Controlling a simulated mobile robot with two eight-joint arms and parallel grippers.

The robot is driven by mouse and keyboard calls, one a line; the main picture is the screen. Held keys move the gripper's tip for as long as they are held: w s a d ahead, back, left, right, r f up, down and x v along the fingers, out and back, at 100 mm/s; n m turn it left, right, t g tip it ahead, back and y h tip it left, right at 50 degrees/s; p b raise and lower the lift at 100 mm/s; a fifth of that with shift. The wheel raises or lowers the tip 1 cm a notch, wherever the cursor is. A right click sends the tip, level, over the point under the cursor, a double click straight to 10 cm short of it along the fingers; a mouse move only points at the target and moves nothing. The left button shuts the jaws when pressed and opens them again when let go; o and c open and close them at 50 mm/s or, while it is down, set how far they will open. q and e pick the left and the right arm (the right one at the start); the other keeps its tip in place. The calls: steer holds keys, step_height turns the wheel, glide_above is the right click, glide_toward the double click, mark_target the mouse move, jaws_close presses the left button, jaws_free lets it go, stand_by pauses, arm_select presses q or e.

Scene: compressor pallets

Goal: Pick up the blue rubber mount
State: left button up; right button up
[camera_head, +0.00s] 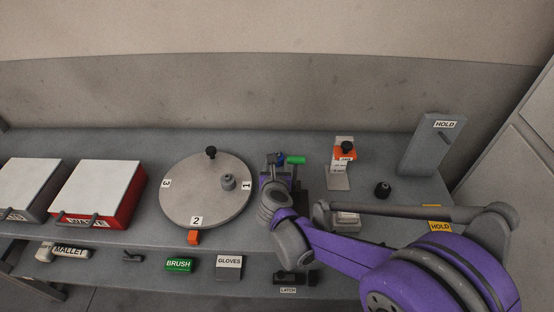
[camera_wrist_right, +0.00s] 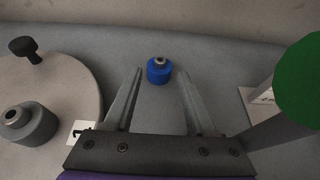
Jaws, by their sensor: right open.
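The blue rubber mount (camera_wrist_right: 159,71) stands upright on the grey bench in the right wrist view. It is a short blue cylinder with a metal stud and hole on top. My right gripper (camera_wrist_right: 160,84) is open, with one finger on each side of the line to the mount. The mount appears at or just beyond the fingertips, and nothing is held. In the head view my right gripper (camera_head: 279,168) is over the bench right of the round turntable, and it largely hides the mount; a small patch of blue shows there. My left gripper is not in view.
The numbered turntable (camera_head: 193,202) with a grey mount (camera_head: 228,182) and a black knob (camera_head: 211,152) is close on the left. A green-topped post (camera_head: 296,160) stands close on the right. An orange-and-white stand (camera_head: 344,152) and a black part (camera_head: 382,189) are farther right.

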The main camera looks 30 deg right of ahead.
steer(key=x, duration=0.5)
steer(key=shift+w+d+f, duration=0.1)
steer(key=shift+w, duration=0.15)
jaws_close()
